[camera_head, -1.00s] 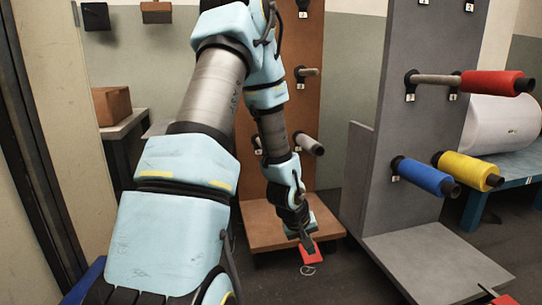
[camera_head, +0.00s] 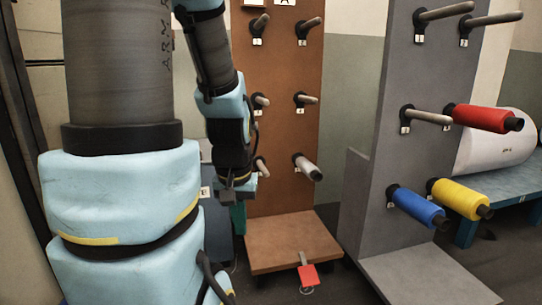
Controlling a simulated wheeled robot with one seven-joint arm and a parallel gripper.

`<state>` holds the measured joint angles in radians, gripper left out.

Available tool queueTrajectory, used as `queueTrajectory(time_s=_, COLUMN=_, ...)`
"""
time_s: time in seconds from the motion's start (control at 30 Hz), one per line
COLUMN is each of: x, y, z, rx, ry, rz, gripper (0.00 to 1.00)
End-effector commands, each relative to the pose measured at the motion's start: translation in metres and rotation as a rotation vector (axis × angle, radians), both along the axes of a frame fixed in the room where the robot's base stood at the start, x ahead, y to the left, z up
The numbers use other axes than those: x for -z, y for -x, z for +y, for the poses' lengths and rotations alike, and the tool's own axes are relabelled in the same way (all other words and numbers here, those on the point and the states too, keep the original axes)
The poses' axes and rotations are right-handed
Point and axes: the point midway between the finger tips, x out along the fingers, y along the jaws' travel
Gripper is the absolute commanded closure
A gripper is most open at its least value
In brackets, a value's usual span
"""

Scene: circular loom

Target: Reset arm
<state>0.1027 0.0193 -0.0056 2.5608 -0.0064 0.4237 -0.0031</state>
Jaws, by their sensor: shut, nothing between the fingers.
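My gripper (camera_head: 238,222) points down at the end of my arm, left of the brown peg board (camera_head: 282,120). It is shut and holds nothing. It hangs beside the left edge of the board's wooden base (camera_head: 285,242), clear of the pegs. Part of the gripper is dark against the background. My large arm links cover the left part of the view.
A grey peg board (camera_head: 395,110) on the right carries red (camera_head: 478,117), blue (camera_head: 415,205) and yellow (camera_head: 458,197) spools. A white-grey spool (camera_head: 307,168) sits on a lower brown-board peg. A red tag (camera_head: 307,275) hangs at the base's front edge. A white roll (camera_head: 497,140) lies behind.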

Motion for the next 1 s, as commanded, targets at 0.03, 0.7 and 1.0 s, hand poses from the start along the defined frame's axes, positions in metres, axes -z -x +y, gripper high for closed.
queueTrajectory(time_s=0.03, x=-0.024, y=0.0, z=0.0, rx=0.0, ry=0.0, rz=0.0, gripper=1.0)
queueTrajectory(time_s=0.7, x=-0.232, y=-0.001, z=0.0, rx=0.0, ry=0.0, rz=-0.001, gripper=1.0)
queueTrajectory(time_s=1.0, x=-0.311, y=-0.001, z=0.0, rx=0.0, ry=0.0, rz=-0.001, gripper=1.0)
